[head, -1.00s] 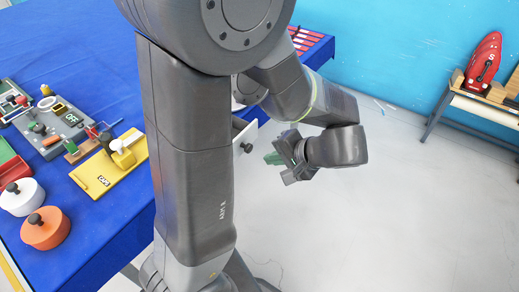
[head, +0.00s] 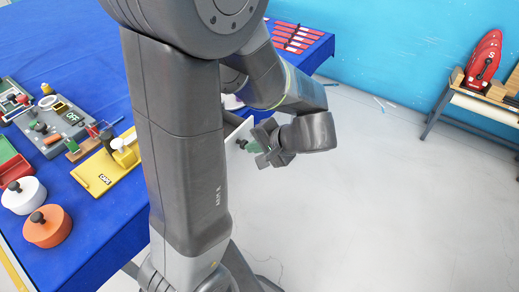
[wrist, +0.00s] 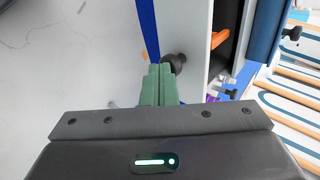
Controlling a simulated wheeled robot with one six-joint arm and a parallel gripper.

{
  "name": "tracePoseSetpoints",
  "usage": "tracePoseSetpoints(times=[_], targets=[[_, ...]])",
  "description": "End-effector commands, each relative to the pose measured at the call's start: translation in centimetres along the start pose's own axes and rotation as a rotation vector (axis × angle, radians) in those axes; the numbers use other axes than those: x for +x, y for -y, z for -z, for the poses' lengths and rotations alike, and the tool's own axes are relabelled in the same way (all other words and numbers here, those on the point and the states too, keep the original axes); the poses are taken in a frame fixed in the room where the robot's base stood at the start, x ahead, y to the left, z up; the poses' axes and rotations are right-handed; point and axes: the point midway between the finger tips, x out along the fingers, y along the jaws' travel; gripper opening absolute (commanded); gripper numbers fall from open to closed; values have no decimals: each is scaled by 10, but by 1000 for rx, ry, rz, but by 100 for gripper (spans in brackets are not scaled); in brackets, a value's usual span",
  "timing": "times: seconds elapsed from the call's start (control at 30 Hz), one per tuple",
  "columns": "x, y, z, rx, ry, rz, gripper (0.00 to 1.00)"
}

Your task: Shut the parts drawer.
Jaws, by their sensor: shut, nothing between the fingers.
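The parts drawer (head: 239,130) juts out from the side of the blue-covered table, partly hidden behind my arm. In the wrist view its pale front panel (wrist: 196,75) carries a dark round knob (wrist: 176,62). The drawer stands open, and an orange item (wrist: 219,39) and small metallic parts (wrist: 219,84) show inside. My gripper (head: 252,147) has green fingers, shut and empty. In the wrist view the fingertips (wrist: 159,70) are right beside the knob, at the drawer's front. I cannot tell whether they touch it.
The blue table (head: 100,235) holds a yellow board (head: 108,168), a white round lidded tin (head: 24,196), an orange one (head: 47,227) and red strips (head: 297,36). A bench with a red object (head: 484,60) stands far right. The floor (head: 380,210) between is clear.

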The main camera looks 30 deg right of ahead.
Motion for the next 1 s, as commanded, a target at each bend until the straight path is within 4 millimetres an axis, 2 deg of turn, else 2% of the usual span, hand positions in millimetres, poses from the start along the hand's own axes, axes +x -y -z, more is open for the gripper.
tracePoseSetpoints(times=[0.1, 0.5, 0.7, 1.0], targets=[[19, 14, -2, -7, 4, 0, 0], [67, 59, -6, -5, 3, 1, 0], [76, 68, -6, -1, 1, 2, 0], [76, 69, -6, 1, 1, 4, 0]])
